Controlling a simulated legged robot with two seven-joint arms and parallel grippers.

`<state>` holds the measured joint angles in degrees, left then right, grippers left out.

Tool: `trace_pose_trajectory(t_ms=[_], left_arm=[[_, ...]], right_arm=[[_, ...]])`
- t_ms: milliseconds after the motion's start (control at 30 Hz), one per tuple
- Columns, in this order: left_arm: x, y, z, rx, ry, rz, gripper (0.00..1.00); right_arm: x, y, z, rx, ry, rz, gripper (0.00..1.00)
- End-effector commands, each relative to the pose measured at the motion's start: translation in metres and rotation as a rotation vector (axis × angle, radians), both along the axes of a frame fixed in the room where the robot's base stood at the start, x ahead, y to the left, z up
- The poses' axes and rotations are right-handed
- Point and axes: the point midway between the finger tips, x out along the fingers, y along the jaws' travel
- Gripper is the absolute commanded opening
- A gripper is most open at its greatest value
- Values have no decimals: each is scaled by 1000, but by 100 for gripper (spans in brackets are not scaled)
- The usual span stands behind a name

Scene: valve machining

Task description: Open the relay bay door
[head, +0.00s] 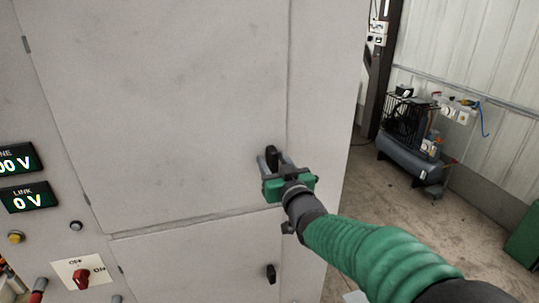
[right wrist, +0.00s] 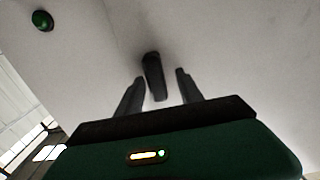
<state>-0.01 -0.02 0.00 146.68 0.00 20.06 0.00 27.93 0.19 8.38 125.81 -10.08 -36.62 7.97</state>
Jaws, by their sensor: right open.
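The relay bay door appears to be the large grey upper panel (head: 170,100) of the cabinet in the head view. It looks closed. A black handle (head: 271,156) sits near its lower right edge. My right gripper (head: 271,163) is at this handle, its fingers pointing at the panel. In the right wrist view, the handle (right wrist: 153,76) stands between the two spread fingers of the right gripper (right wrist: 155,90). I see a gap on each side, so the fingers are open around it. My left gripper is not in view.
A lower panel (head: 190,260) has its own black handle (head: 271,273). Displays (head: 28,198), a red rotary switch (head: 82,278) and buttons are at the left. A compressor (head: 410,145) stands on the floor at the right.

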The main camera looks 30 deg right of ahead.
Motion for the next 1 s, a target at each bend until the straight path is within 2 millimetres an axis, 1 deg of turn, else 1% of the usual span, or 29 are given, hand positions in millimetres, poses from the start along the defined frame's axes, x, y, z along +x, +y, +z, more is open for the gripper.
trace_pose_trajectory(t_ms=[167, 200, 500, 533, 1000], left_arm=[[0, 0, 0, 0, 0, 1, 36], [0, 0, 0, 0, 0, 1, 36], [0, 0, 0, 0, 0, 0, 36], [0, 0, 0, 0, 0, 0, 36], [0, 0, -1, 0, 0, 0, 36]], right_arm=[[0, -6, -2, 4, 0, -1, 44], [0, -6, -2, 4, 0, -1, 42], [2, -6, -3, 5, 3, -1, 2], [2, -7, -3, 5, 3, -2, 0], [2, -5, -5, 4, 8, 1, 0]])
